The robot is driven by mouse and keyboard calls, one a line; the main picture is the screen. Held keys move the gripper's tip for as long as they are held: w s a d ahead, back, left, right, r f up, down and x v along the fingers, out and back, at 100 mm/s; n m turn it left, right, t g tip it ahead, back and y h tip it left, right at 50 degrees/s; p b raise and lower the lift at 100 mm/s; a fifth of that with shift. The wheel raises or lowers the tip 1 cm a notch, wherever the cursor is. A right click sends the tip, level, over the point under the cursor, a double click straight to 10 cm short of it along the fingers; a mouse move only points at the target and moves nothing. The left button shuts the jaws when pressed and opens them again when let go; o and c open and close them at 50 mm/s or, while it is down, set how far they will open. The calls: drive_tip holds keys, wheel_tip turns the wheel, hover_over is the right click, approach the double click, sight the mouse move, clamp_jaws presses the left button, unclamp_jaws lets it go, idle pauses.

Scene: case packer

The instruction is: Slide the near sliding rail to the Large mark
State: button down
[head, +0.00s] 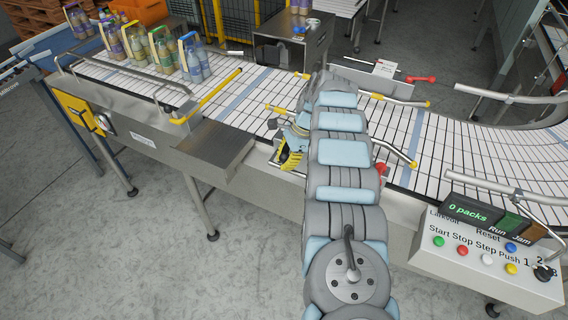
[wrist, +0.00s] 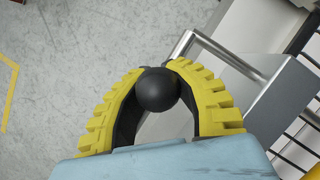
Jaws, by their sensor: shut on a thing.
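The near sliding rail (head: 398,152) is a metal bar with yellow end caps along the near side of the white conveyor. Its middle is hidden behind my arm. My gripper (head: 290,158) is at the near edge of the conveyor, left of my arm in the head view. In the wrist view, my gripper (wrist: 158,88) has its yellow ribbed fingers shut around a black ball knob (wrist: 157,90). How the knob joins the rail is hidden. A red handle (head: 381,168) shows at the near side, right of my arm. I cannot make out the Large mark.
A far rail (head: 396,98) with yellow ends lies across the belt, near a red handle (head: 421,79). Bottle packs (head: 195,58) stand on the belt at left. A steel shelf (head: 205,148) juts out at the near side. A control box (head: 485,262) stands at lower right.

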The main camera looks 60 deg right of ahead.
drive_tip(key=shift+s+d+r, duration=0.1)
drive_tip(key=shift+d+r, duration=0.05)
drive_tip(key=shift+r, duration=0.05)
drive_tip(key=c, duration=0.7)
unclamp_jaws()
drive_tip(key=shift+d, duration=0.1)
drive_tip(key=shift+f, duration=0.1)
drive_tip(key=shift+v, duration=3.75)
drive_tip(key=shift+a, duration=0.2)
